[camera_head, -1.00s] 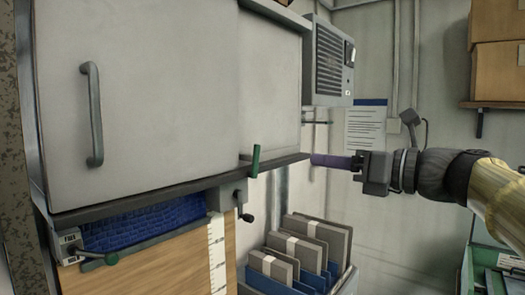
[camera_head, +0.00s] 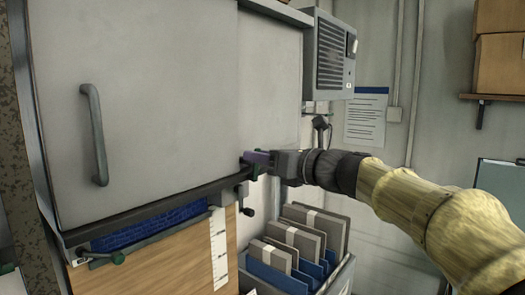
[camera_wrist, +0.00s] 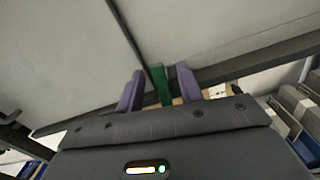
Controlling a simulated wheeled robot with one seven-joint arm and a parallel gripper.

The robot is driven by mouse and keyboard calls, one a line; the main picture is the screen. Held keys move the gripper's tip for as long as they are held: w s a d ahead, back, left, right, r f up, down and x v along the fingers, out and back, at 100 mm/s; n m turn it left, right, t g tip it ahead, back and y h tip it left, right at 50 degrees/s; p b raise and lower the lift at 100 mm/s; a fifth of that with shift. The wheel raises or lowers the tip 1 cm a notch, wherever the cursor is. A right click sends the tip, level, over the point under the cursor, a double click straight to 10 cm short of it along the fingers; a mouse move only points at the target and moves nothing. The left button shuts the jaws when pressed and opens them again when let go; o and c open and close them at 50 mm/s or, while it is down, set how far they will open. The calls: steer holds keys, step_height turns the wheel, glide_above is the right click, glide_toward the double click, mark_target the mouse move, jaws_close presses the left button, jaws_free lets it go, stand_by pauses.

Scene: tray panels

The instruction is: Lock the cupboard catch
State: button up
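The cupboard (camera_head: 180,100) has a pale grey front with a vertical bar handle (camera_head: 96,135) on its left. The catch is a green upright lever (camera_wrist: 161,84) at the cupboard's lower edge, right of the door seam. In the wrist view it stands upright between the two purple fingers of my gripper (camera_wrist: 160,92). The fingers are apart, with visible gaps on both sides of the lever. In the head view my gripper (camera_head: 256,158) is at the catch, and the fingers hide most of the lever.
Below the cupboard are a blue panel (camera_head: 150,224), a green-knobbed rod (camera_head: 118,257) and a small dark crank (camera_head: 248,211). A bin of grey and blue folders (camera_head: 300,250) stands below my arm. A vented box (camera_head: 330,55) hangs right of the cupboard.

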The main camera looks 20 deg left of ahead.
jaws_close()
steer(key=shift+s+a+n+b, duration=0.2)
steer(key=shift+s+n+b, duration=0.2)
steer(key=shift+n+b, duration=0.7)
jaws_free()
